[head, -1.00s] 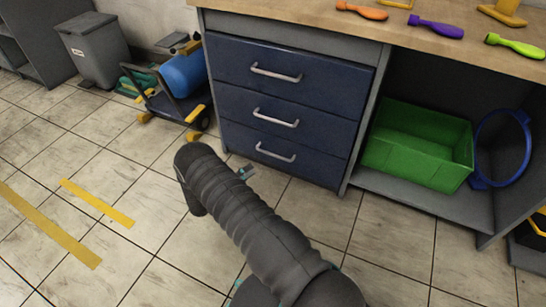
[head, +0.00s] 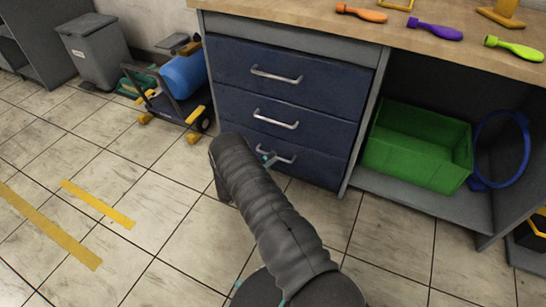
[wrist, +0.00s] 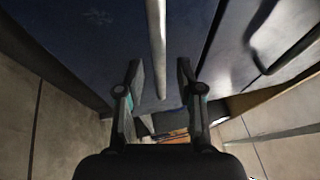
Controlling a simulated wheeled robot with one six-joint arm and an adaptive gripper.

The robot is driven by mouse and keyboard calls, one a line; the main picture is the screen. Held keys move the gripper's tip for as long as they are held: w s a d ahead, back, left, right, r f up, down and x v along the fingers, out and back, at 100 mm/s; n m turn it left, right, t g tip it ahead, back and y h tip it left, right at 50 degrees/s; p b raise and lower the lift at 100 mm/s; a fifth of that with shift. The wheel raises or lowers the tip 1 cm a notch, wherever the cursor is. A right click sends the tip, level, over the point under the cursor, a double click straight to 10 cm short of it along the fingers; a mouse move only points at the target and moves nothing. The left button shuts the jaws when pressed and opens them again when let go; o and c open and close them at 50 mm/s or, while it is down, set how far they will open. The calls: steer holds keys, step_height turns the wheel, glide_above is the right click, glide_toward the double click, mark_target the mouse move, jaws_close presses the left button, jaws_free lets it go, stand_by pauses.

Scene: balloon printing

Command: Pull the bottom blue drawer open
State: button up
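The bottom blue drawer (head: 320,172) is closed, flush with the drawers above it. Its silver handle (head: 284,156) is partly covered by my arm in the head view. In the wrist view the drawer front (wrist: 80,45) fills the upper left, and the handle (wrist: 157,50) runs as a pale bar down the middle. My gripper (wrist: 158,68) is open, with one finger on each side of the handle in the picture. I cannot tell whether the fingers reach the bar's depth. In the head view the gripper is mostly hidden behind my arm.
The middle drawer (head: 320,128) and top drawer (head: 330,88) are closed above. A green crate (head: 415,150) and a blue ring (head: 478,150) sit on the shelf at right. A cart with a blue cylinder (head: 183,77) stands left. The tiled floor in front is clear.

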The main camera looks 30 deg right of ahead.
steer(key=shift+x, duration=0.85)
jaws_close()
steer(key=shift+s+a, duration=0.1)
